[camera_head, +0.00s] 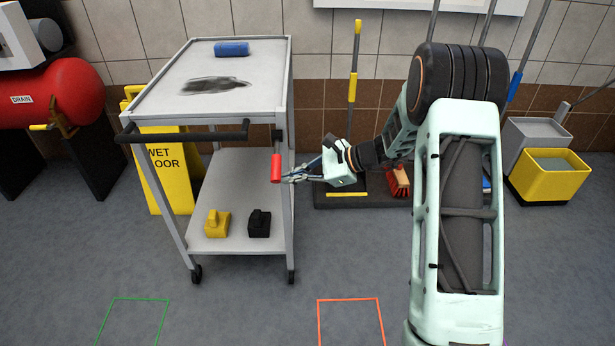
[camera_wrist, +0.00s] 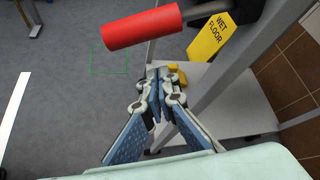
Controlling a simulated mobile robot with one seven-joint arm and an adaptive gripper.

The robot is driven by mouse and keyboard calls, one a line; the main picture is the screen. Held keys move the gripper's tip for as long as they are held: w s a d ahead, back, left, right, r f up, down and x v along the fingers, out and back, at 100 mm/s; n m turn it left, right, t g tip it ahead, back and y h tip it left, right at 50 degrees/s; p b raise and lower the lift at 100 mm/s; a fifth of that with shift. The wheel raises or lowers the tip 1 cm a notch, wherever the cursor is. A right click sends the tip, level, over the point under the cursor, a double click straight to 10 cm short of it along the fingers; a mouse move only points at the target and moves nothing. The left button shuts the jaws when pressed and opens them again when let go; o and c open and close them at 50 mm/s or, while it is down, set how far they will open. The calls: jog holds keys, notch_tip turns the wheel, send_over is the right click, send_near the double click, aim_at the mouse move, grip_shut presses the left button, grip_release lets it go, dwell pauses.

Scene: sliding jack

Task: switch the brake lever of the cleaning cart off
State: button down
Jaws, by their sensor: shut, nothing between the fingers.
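The cleaning cart (camera_head: 165,118) is a grey two-shelf trolley on casters left of centre in the head view. Its brake lever (camera_head: 276,167) has a red grip and hangs downward from the cart's right front post. The red grip also shows large at the top of the wrist view (camera_wrist: 143,29). My gripper (camera_head: 287,179) is shut and empty, just right of the red grip's lower end in the head view. In the wrist view my gripper's fingertips (camera_wrist: 157,72) are below the grip in the picture. I cannot tell whether they touch it.
A blue roll (camera_head: 232,49) lies on the cart's stained top. A yellow block (camera_head: 217,223) and a black block (camera_head: 259,223) sit on its lower shelf. A yellow wet floor sign (camera_head: 168,172) stands behind the cart. Green and orange outlines mark open floor in front.

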aim_at(276, 156)
jog(key=r, duration=0.1)
jog(key=s+r, duration=0.1)
jog(key=r, duration=0.1)
jog(key=shift+s+a+r, duration=0.2)
jog(key=shift+s+r, duration=0.05)
jog(key=shift+r, duration=0.1)
jog(key=shift+r, duration=0.15)
